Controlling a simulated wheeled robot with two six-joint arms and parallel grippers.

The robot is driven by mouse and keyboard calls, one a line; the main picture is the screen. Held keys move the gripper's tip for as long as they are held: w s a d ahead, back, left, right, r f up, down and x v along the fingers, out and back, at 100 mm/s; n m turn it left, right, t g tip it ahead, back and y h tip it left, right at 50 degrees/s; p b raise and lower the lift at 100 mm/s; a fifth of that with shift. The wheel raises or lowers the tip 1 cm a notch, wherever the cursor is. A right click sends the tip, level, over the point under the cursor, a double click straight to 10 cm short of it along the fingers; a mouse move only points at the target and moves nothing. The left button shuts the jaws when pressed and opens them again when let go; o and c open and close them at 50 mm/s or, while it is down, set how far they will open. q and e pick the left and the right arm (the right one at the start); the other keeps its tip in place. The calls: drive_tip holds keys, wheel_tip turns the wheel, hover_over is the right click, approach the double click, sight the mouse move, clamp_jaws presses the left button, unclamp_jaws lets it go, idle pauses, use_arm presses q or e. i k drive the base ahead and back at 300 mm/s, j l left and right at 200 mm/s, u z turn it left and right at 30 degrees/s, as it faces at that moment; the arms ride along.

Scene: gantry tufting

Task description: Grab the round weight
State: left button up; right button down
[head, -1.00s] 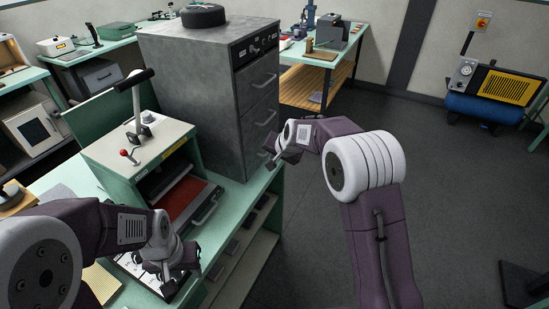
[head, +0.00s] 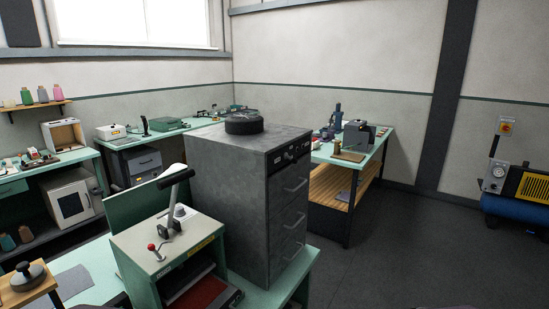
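A round, dark, disc-shaped object (head: 244,122) lies flat on top of the grey metal cabinet (head: 226,185) near the middle of the head view. A second round thing, a grey disc with a dark knob (head: 27,275), sits on a small wooden block (head: 30,294) at the lower left. I cannot tell for certain which of the two is the round weight. Neither of my grippers shows in the head view now, and nothing is seen touching either round thing.
A green-sided press with a black-handled lever (head: 168,240) and an open red-lined drawer (head: 203,294) stands in front of the cabinet. A green-topped bench (head: 355,158) is behind it. A blue compressor (head: 515,208) stands far right. The dark floor (head: 400,255) between is clear.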

sight(27, 277)
drive_tip(key=u, duration=1.85)
